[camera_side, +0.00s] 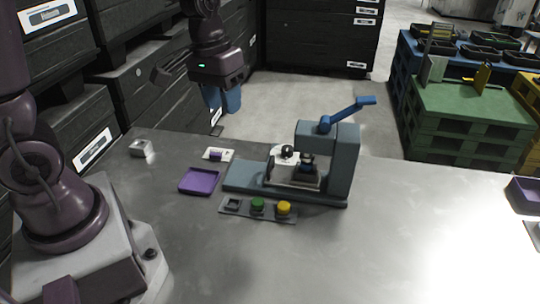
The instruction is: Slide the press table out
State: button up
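A grey-blue press (345,165) stands on the grey table, with a blue lever (350,112) raised to the upper right. Its base (240,178) extends to the left. The press table (305,182) is a light plate low in the press, partly hidden by the press parts. A black ball knob (287,151) stands at its left side. My gripper (221,102) hangs in the air, up and left of the press, pointing down. Its two blue fingers look apart with nothing between them, and it touches nothing.
A purple tray (200,181), a white plate with a purple piece (217,155) and a small grey block (142,148) lie left of the press. A strip (270,215) with green and yellow round pieces lies in front. The table's right side is mostly clear.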

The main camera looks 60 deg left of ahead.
aim_at(270, 160)
jog(key=w+a+f+n, duration=0.45)
jog(key=w+f, duration=0.25)
jog(key=w, duration=0.3)
jog(key=shift+t+h, duration=0.3)
jog(key=d+f, duration=0.1)
jog(key=f, duration=0.3)
jog(key=d+f, duration=0.1)
jog(key=f, duration=0.3)
jog(key=w+f, duration=0.1)
jog(key=f, duration=0.3)
jog(key=shift+w+d+f, duration=0.1)
jog(key=shift+d+f, duration=0.1)
jog(key=shift+d, duration=0.2)
grip_shut()
